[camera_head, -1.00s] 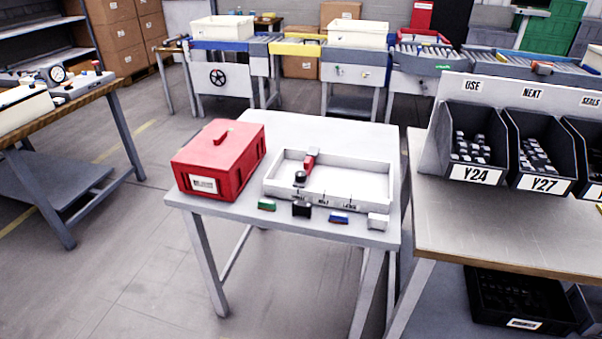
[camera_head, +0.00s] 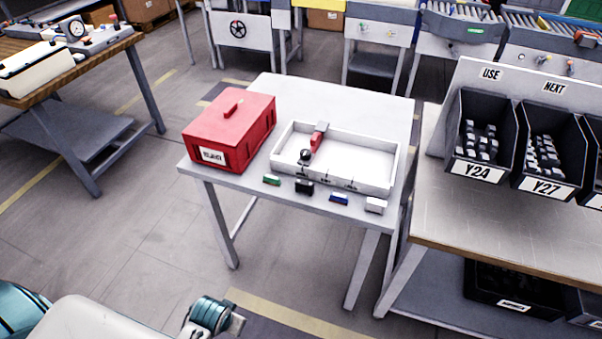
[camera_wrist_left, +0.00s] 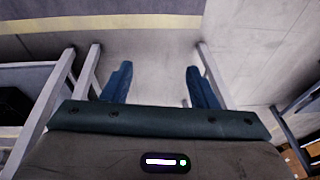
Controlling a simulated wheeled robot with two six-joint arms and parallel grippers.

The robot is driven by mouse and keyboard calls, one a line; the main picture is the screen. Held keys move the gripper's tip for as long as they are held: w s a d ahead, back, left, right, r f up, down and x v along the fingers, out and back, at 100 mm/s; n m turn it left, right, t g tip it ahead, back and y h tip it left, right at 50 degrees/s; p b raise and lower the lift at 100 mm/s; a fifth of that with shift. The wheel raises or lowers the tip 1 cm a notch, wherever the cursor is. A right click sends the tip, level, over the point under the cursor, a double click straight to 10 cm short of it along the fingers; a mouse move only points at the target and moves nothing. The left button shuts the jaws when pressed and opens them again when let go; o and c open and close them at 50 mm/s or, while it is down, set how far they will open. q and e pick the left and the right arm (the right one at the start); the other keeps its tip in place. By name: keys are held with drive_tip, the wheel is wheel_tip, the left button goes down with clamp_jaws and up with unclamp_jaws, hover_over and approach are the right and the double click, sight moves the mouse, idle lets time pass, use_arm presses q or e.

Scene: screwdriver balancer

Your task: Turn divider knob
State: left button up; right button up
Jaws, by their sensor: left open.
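On the small grey table, a shallow white tray (camera_head: 362,147) holds a red piece (camera_head: 317,142) with a round black knob (camera_head: 305,156) at its near end. The knob sits close to the tray's front left wall. Small dark labels run along the tray's front edge. In the left wrist view my left gripper (camera_wrist_left: 158,76) is open and empty over the floor, its two blue fingers apart. In the head view, parts of my arm show at the bottom left, well in front of the table and away from the knob. My right gripper is not in view.
A red box (camera_head: 232,135) stands left of the tray. Green, black, blue and white small blocks (camera_head: 304,187) line the table's front. A bench with dark bins (camera_head: 482,135) stands close on the right. Another bench (camera_head: 100,52) is at the left. Floor in front is open.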

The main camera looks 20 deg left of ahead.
use_arm(q)
wheel_tip(320, 180, up, 8)
drive_tip(key=w+p, duration=0.2)
wheel_tip(320, 180, up, 25)
drive_tip(key=m+g+h+p, duration=0.1)
drive_tip(key=m+g+p, duration=0.15)
drive_tip(key=m, duration=1.15)
hover_over(306, 151)
wheel_tip(306, 151, down, 10)
drive_tip(key=shift+p, duration=0.35)
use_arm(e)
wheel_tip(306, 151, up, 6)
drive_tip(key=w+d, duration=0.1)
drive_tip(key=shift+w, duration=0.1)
use_arm(q)
drive_tip(key=c, duration=1)
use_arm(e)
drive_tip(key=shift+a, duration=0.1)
